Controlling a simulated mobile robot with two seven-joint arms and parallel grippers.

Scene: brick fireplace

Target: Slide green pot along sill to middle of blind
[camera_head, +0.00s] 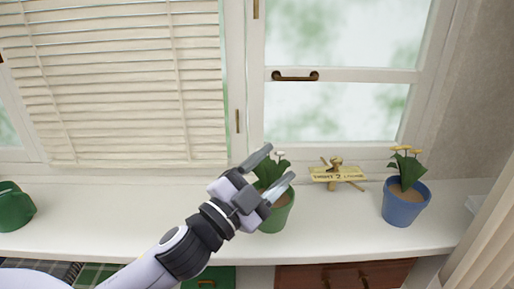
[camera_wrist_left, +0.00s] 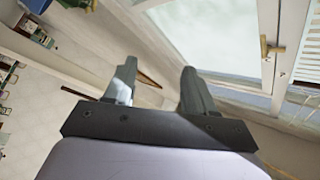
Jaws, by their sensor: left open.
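The green pot (camera_head: 276,218) holds a plant (camera_head: 268,173) with green leaves and pale flowers, and stands upright on the white sill (camera_head: 330,228). My left gripper (camera_head: 280,162) is open, its two fingers pointing up and to the right in front of the plant. It hides part of the pot and leaves. I cannot tell whether it touches them. The fingers also show in the left wrist view (camera_wrist_left: 157,68) with no pot visible between them. The pale slatted blind (camera_head: 120,85) hangs on the window at the left. My right gripper is out of view.
A blue pot (camera_head: 403,205) with yellow flowers stands to the right. A small wooden sign figure (camera_head: 337,173) stands between the pots. A dark green object (camera_head: 14,207) is at the far left. The sill below the blind looks clear. A curtain (camera_head: 487,245) hangs at lower right.

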